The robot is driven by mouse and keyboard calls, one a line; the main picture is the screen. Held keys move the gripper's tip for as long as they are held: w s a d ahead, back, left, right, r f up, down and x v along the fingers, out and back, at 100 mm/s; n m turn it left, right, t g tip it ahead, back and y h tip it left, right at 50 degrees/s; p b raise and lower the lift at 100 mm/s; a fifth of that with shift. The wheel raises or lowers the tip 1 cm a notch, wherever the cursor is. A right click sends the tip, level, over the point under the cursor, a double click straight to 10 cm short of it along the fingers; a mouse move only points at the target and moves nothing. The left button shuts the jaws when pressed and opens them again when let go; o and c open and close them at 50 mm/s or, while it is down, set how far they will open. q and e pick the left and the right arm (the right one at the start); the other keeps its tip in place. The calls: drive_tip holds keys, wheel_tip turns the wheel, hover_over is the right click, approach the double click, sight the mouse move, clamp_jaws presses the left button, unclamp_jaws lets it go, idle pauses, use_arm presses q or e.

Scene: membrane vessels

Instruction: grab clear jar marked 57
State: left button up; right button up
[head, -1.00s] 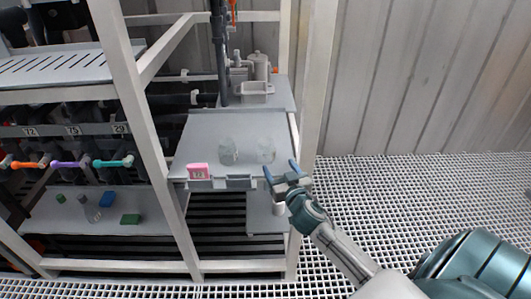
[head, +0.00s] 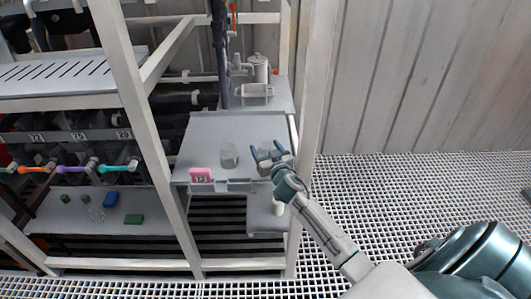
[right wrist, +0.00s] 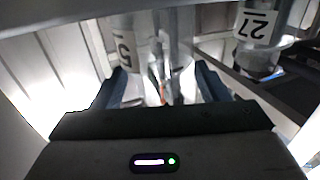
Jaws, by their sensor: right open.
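A clear jar (head: 264,152) stands near the right front of the grey shelf (head: 215,128). In the right wrist view this jar (right wrist: 150,45) shows a white label with a 5; the second digit is partly cut off. My right gripper (head: 268,154) is open, with its two blue fingers on either side of this jar. In the right wrist view the fingers (right wrist: 163,82) flank it; whether they touch it I cannot tell. A second clear jar (head: 229,155) stands to the left; its label in the right wrist view (right wrist: 260,28) appears to read 27. My left gripper is not in view.
A pink tag (head: 201,175) sits on the shelf's front edge. White frame posts (head: 302,130) stand close to the right of the jars. Grey fittings (head: 256,90) are behind. A lower shelf holds green (head: 134,219) and blue (head: 111,199) blocks.

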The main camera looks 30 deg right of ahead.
drive_tip(key=shift+w, duration=0.15)
drive_tip(key=c, duration=1.1)
drive_tip(key=shift+r, duration=0.1)
